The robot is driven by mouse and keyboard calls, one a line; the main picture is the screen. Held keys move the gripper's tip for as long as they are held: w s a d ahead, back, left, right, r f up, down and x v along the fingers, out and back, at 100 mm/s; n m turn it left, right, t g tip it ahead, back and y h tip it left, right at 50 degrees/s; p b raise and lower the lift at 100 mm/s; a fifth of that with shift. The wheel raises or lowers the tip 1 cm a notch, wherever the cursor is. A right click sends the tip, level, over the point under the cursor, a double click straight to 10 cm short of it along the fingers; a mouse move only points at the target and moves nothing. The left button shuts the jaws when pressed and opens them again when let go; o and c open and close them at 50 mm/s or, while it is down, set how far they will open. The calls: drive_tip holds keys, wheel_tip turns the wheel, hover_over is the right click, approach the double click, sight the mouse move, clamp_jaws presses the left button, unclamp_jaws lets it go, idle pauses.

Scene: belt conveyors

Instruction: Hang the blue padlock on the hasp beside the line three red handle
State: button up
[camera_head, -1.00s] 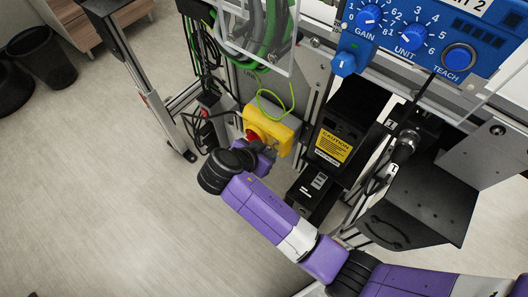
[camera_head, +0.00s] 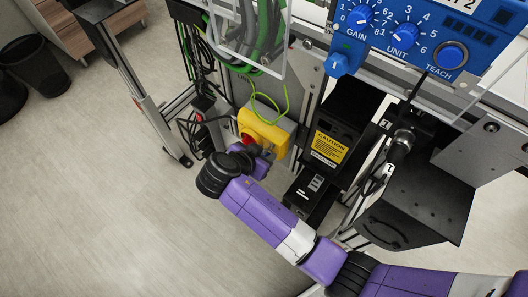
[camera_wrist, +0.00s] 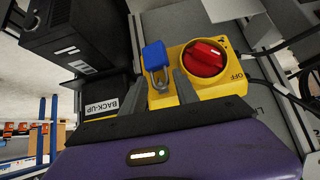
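The blue padlock (camera_wrist: 155,57) shows in the wrist view at the upper edge of the yellow switch box. Its metal shackle (camera_wrist: 160,82) points down the picture over the yellow face. I cannot tell whether the shackle passes through a hasp. The red handle (camera_wrist: 204,58) is right of the padlock, with OFF printed beside it. In the head view the yellow box (camera_head: 266,132) is partly behind my wrist, and the padlock is hidden. My gripper (camera_wrist: 160,75) is open, one finger on each side of the padlock, with small gaps visible.
A black box with a yellow caution label (camera_head: 329,147) stands right of the switch box. A black unit marked BACK-UP (camera_wrist: 101,107) is close to my left finger. A green-yellow wire (camera_head: 270,98) loops above the switch box. Open floor (camera_head: 110,220) lies to the left.

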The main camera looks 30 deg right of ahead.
drive_tip(key=shift+o, duration=0.7)
drive_tip(key=p+v, duration=0.1)
drive_tip(key=v, duration=0.6)
drive_tip(key=shift+a+r, duration=0.25)
drive_tip(key=shift+a, duration=0.05)
drive_tip(key=shift+s, duration=0.1)
